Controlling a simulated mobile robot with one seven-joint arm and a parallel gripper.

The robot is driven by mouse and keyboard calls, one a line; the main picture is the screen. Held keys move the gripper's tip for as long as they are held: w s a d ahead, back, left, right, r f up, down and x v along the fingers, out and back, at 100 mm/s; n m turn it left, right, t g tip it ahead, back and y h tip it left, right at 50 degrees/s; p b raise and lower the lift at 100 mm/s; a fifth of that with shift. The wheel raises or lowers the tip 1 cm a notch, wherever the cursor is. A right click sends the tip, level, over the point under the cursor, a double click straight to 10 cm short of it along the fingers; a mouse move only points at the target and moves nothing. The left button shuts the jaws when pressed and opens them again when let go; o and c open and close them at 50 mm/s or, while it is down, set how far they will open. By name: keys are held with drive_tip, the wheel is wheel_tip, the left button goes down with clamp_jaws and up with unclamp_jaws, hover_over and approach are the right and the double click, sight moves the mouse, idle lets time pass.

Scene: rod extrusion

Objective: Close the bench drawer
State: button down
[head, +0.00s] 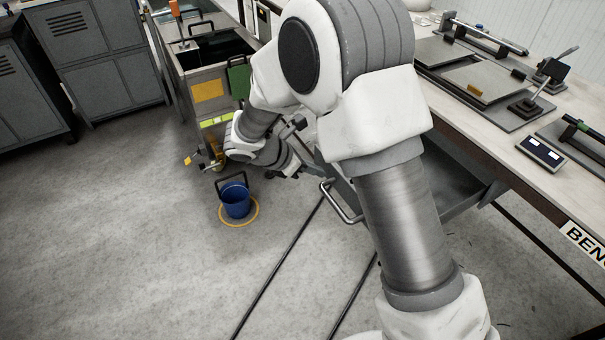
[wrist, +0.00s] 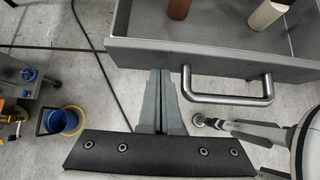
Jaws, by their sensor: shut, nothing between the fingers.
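The bench drawer (head: 455,185) is pulled out from under the bench, partly hidden behind my arm in the head view. In the wrist view its grey front panel (wrist: 225,60) runs across the top, with the open inside beyond it. The metal bar handle (wrist: 230,98) is on the front and also shows in the head view (head: 341,204). My gripper (wrist: 160,75) is shut and empty. Its fingertips are beside the handle's left end in the wrist view, near the front panel; I cannot tell whether they touch it. The handle is not between the fingers.
A brown piece (wrist: 179,8) and a beige piece (wrist: 267,14) lie in the drawer. A blue bucket (head: 235,200) stands in a yellow ring on the floor. A metal cart (head: 205,75) stands behind it. The bench top (head: 470,115) holds fixtures. Floor at left is clear.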

drive_tip(key=shift+w+d, duration=0.2)
drive_tip(key=shift+d, duration=0.05)
